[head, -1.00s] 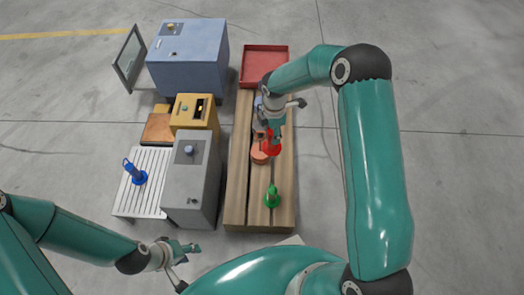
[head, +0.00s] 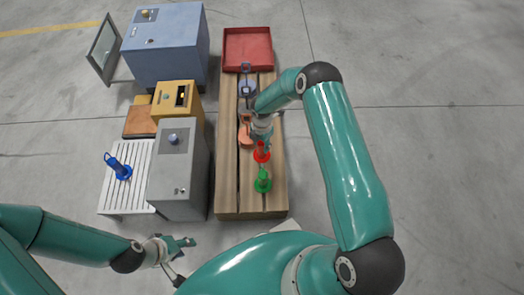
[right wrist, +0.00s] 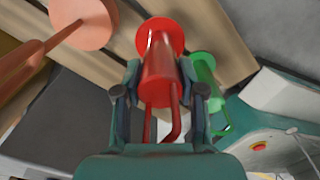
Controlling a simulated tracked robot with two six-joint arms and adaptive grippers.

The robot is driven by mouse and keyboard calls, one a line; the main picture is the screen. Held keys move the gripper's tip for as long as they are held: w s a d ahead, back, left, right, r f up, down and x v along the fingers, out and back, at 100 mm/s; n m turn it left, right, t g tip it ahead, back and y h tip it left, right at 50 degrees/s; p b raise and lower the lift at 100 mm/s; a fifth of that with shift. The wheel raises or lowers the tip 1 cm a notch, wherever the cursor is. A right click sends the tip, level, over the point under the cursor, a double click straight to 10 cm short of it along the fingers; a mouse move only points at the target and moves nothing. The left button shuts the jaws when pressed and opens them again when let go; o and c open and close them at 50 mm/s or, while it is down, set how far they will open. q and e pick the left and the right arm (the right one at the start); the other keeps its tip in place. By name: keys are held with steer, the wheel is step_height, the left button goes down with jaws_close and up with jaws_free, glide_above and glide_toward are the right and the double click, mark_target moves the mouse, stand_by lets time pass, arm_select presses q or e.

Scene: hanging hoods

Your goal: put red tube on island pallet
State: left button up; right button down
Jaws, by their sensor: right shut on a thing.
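My right gripper (right wrist: 160,105) is shut on the red tube (right wrist: 158,75), which has a round flange at its far end and a loop handle toward me. In the head view the red tube (head: 261,153) is over the wooden slatted pallet (head: 226,185), between an orange tube (head: 245,137) and a green tube (head: 263,181). I cannot tell whether its flange touches the slats. My right gripper (head: 262,138) partly hides it from above. My left gripper (head: 184,243) is low at the left, away from the pallet; its fingers are too small to judge.
A blue-grey tube (head: 247,88) and a red tray (head: 247,50) are at the pallet's far end. Left of the pallet stand a grey cabinet (head: 180,180), a yellow box (head: 174,98), a blue cabinet (head: 165,45) and a white slatted stand (head: 135,195) with a blue tube (head: 118,166).

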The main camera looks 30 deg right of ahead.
mark_target(262, 150)
steer(key=shift+f+b, duration=0.6)
steer(key=shift+f, duration=1.8)
steer(key=shift+f, duration=0.2)
steer(key=c, duration=0.7)
jaws_free()
steer(key=shift+r, duration=0.1)
